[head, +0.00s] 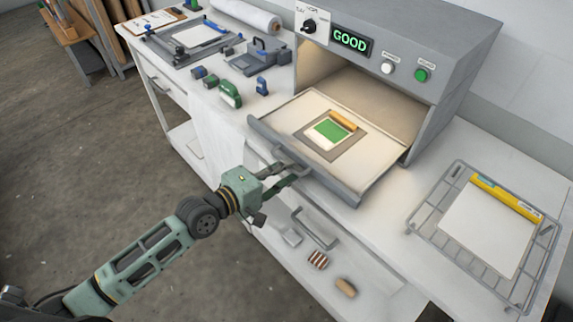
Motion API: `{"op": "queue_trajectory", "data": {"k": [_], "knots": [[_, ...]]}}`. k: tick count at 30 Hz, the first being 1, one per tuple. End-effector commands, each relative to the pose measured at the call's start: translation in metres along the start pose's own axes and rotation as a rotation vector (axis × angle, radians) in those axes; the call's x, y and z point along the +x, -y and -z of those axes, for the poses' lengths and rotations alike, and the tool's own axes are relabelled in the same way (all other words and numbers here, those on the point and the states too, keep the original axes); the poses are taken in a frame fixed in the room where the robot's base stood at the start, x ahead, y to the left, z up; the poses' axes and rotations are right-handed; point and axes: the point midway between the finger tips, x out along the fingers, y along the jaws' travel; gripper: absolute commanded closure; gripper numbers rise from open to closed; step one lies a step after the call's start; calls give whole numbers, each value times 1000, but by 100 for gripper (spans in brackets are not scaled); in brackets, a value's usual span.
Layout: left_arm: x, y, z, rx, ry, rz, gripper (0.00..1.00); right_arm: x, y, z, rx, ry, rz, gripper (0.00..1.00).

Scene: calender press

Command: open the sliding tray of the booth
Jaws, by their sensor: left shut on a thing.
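The booth (446,75) is a grey box on the white bench with a lit display reading "GOOD". Its sliding tray (289,115) sticks well out of the front opening. On the tray lies a grey plate with a green and white sheet (328,133) and a yellow-orange strip (343,120) along its far edge. My left gripper (285,176) is at the tray's grey front panel, shut on the tray handle. The fingers partly hide the handle. My right gripper is not in view.
A wire rack (414,221) with a white sheet and yellow strip stands right of the booth. Small green and blue tools (230,93), a screen frame (160,50) and a white roll (245,17) lie on the left. An open drawer (385,283) with small items sits below the tray.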

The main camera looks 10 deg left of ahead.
Motion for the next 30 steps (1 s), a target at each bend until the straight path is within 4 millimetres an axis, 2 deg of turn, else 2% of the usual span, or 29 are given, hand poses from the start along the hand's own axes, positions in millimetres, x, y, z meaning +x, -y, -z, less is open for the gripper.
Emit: {"op": "queue_trajectory", "data": {"k": [7,8,14,24,26,30], "knots": [[0,0,0,-3,0,0,100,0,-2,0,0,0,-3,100],[0,0,0,-3,0,0,89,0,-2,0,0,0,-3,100],[0,0,0,-2,0,0,72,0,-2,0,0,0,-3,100],[-2,0,0,-1,-1,1,72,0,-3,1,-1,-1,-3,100],[-7,1,1,0,-1,2,72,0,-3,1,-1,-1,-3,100],[-29,2,0,1,0,3,72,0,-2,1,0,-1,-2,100]]}}
